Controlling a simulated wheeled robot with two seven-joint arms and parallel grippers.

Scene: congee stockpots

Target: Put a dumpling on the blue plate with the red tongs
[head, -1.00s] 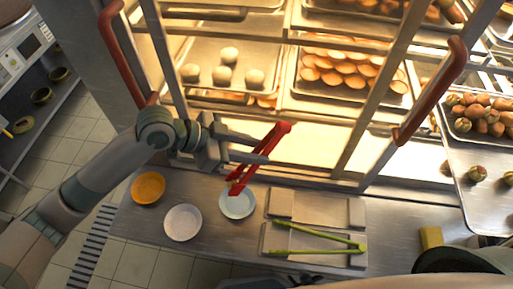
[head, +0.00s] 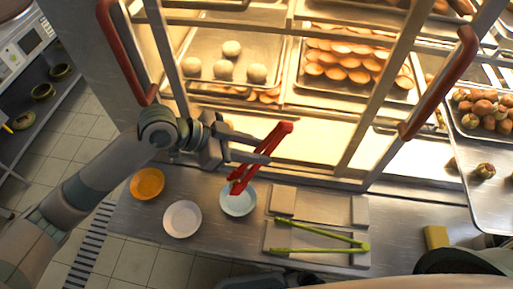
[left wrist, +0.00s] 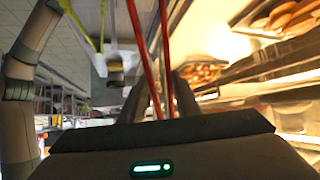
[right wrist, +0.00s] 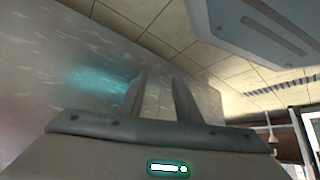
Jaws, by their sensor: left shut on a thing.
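My left gripper (head: 266,151) is shut on the red tongs (head: 272,143) and holds them at the counter's back, before the cabinet. The tongs' lower end reaches over the rim of the blue plate (head: 240,203). No dumpling shows between their arms or on the plate. In the left wrist view the two red arms of the tongs (left wrist: 167,70) rise between my fingers. Several pale round pieces, likely the dumplings (head: 223,69), sit on a tray in the lit cabinet. My right gripper (right wrist: 160,85) is open and empty in the right wrist view.
A white plate (head: 182,219) and an orange plate (head: 147,184) stand left of the blue one. Green tongs (head: 320,239) lie on a metal holder (head: 290,230) to the right. Red door handles (head: 433,85) and cabinet posts stand close behind.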

